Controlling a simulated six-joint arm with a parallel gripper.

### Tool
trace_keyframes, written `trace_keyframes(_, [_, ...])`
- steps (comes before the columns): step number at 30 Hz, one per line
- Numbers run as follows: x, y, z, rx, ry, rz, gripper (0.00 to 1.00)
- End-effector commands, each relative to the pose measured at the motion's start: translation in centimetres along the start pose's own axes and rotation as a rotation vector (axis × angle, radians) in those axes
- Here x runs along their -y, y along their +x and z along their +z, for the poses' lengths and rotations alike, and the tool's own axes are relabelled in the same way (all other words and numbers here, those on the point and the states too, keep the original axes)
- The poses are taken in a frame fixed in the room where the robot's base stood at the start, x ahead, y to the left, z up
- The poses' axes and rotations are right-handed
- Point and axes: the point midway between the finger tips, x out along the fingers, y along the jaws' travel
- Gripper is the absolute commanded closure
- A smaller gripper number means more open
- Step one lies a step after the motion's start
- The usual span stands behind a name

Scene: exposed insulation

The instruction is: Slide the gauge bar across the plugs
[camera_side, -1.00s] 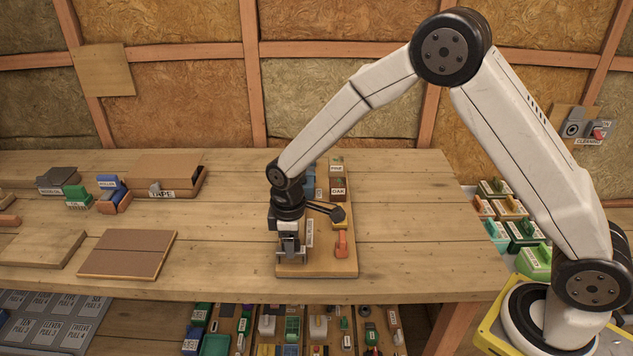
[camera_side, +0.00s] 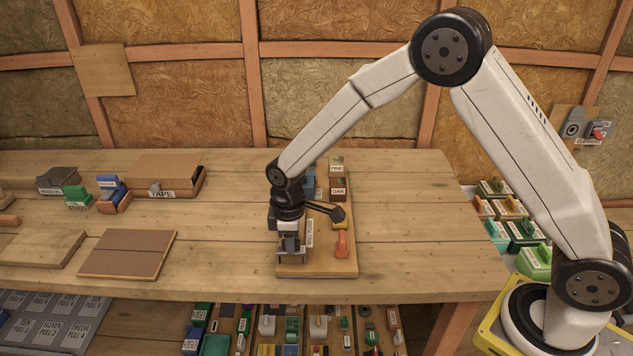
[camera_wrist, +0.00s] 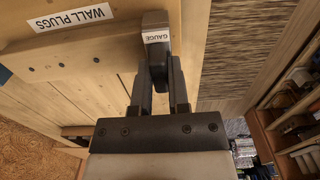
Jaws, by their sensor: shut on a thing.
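My gripper (camera_side: 289,250) points down over the front left of a wooden board (camera_side: 330,268) on the bench. In the wrist view my gripper's two fingers (camera_wrist: 160,88) are shut on the dark grey gauge bar (camera_wrist: 155,20), which has a white GAUGE label. The wall plugs block (camera_wrist: 80,50), a wooden piece labelled WALL PLUGS, lies beside the bar to the left. Its upright label also shows in the side view (camera_side: 310,232). The plugs cannot be made out, and I cannot tell whether the bar touches the block.
An orange piece (camera_side: 342,243) stands on the board right of my gripper. Blocks labelled OAK (camera_side: 338,190) and PINE (camera_side: 336,166) stand at its back. A brown panel (camera_side: 128,254) and a TAPE box (camera_side: 165,178) lie to the left. The bench to the right is clear.

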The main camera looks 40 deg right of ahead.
Motion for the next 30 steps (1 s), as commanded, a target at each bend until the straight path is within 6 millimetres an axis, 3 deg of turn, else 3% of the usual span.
trace_keyframes(30, [-0.7, -0.07, 0.0, 0.0, 0.001, 0.0, 1.0])
